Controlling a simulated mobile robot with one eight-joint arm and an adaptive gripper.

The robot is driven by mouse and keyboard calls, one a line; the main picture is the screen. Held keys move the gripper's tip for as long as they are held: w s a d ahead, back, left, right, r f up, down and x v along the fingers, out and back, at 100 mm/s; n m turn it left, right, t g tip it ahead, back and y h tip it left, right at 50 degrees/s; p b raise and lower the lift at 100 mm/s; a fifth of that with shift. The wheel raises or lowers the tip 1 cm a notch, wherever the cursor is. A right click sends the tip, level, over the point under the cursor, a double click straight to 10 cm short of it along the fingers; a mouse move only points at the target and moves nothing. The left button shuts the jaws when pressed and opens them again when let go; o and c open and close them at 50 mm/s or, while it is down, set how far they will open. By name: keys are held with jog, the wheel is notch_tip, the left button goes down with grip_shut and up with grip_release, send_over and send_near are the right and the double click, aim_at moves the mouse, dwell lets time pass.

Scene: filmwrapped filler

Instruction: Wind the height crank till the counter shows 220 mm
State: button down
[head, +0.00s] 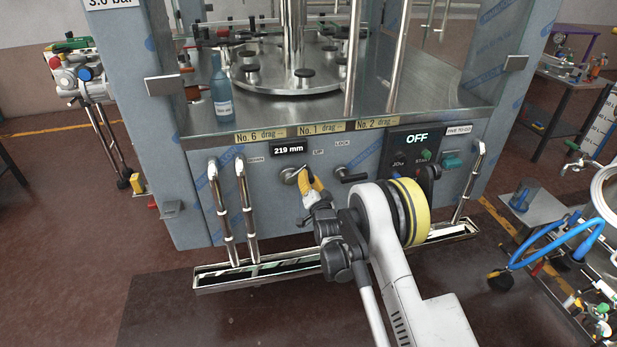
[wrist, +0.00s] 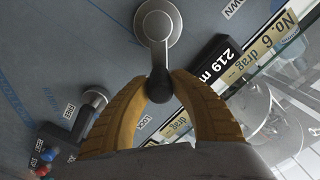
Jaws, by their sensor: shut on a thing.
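The height crank (head: 291,175) is a metal hub with an arm on the front panel of the filler, below the counter (head: 289,148), which reads 219 mm. In the wrist view the crank hub (wrist: 158,22) is at the top, with its arm reaching down to a dark knob (wrist: 159,88). My gripper (head: 304,176) is at the crank in the head view; in the wrist view its two yellow fingers (wrist: 160,92) are closed around the knob from both sides.
A lock lever (head: 350,178) sits right of the crank; it shows in the wrist view too (wrist: 93,98). Upright chrome handles (head: 222,205) stand to the left. A drip tray (head: 270,267) runs below. A control panel (head: 410,150) reading OFF is to the right.

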jog(key=shift+d+f, duration=0.1)
dwell(0.4)
jog(key=c, duration=1.1)
grip_release()
jog(key=shift+w, duration=0.1)
jog(key=v, duration=0.7)
jog(key=shift+s, duration=0.3)
jog(key=shift+d, duration=0.1)
